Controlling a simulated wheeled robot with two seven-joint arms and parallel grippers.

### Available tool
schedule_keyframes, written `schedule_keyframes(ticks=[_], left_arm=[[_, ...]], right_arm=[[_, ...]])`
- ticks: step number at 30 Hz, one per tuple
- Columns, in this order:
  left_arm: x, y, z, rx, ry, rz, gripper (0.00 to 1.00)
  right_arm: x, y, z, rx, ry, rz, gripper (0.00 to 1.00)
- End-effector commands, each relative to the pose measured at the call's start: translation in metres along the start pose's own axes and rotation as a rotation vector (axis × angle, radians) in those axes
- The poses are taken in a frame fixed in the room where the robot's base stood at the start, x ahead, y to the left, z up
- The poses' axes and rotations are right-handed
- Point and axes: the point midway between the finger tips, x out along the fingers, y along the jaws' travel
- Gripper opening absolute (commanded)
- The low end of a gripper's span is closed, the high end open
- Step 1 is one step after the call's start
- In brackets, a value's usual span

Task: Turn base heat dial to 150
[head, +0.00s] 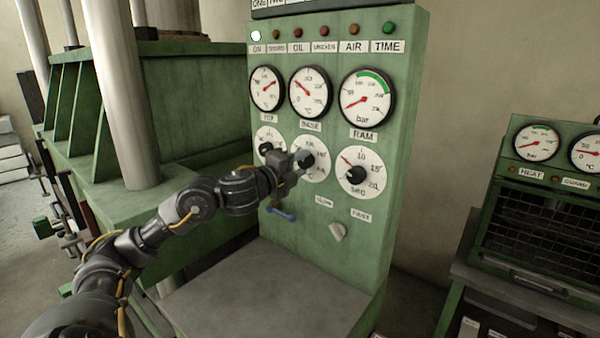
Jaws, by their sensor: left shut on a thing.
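The green control panel (405,100) faces me with three gauges above three dials. The middle dial (314,172), under the label that seems to read BASE (310,126), has a white numbered face. My left gripper (303,160) is shut on this dial's dark knob, which its fingers mostly hide. The knob's pointer and its exact setting cannot be read. The left dial (267,134) is partly covered by my left arm. The right dial (361,174), marked sec, has a black knob. My right gripper is not in view.
A blue-handled lever (283,212) sits just below my left wrist. A pale SLOW/FAST knob (338,231) is lower right. A grey ledge (270,295) juts out below the panel. A green heater cabinet (540,205) stands at right, and press columns (120,90) stand at left.

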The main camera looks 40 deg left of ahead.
Motion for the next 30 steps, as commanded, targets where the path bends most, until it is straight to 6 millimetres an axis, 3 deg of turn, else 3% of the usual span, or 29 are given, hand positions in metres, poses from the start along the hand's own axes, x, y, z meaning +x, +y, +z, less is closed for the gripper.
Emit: schedule_keyframes(ticks=[15, 30], left_arm=[[0.000, 0.004, -0.001, 0.436, 0.002, 0.002, 0.15], [0.000, 0.003, 0.000, 0.607, 0.004, 0.004, 0.15]], right_arm=[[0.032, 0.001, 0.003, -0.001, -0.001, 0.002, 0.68], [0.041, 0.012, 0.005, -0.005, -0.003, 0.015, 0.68]])
